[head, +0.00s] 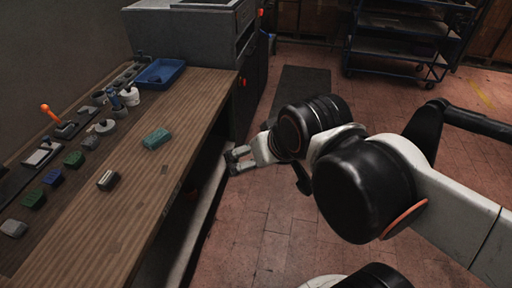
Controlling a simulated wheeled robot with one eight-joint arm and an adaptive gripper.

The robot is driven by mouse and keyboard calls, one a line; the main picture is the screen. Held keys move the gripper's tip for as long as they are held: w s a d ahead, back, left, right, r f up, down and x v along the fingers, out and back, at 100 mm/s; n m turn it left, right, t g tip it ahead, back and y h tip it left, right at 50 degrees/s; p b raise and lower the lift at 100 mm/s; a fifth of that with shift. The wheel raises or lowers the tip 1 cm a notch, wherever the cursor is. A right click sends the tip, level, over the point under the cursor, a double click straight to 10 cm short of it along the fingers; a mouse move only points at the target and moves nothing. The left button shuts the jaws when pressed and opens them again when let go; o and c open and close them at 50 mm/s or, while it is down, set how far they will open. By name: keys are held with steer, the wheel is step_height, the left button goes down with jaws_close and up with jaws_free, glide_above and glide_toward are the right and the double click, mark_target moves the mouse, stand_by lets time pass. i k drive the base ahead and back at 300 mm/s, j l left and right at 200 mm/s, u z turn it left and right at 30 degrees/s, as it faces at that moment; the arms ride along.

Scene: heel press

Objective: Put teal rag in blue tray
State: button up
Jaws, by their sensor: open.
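The teal rag (157,138) lies folded on the wooden bench top, near the middle of its width. The blue tray (160,73) sits at the far end of the bench, against the grey machine; it looks empty. My gripper (232,158) is open and empty. It is off the right edge of the bench, to the right of the rag and apart from it.
A dark block with a pale face (108,180) lies on the bench nearer me than the rag. Blue, green and grey pieces (54,177) line the left side, with an orange-knobbed lever (47,110). A grey machine (190,35) stands behind. A shelf cart (405,45) stands far right.

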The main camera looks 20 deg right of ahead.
mark_target(167, 71)
steer(key=u, duration=0.45)
steer(key=i+l+u, duration=0.35)
steer(key=l, duration=0.3)
steer(key=i+l+u, duration=0.2)
steer(key=l, duration=0.15)
steer(key=i+l+u, duration=0.2)
steer(key=l, duration=0.15)
steer(key=i+l, duration=0.1)
steer(key=l, duration=0.3)
steer(key=i+l, duration=0.1)
steer(key=l, duration=0.35)
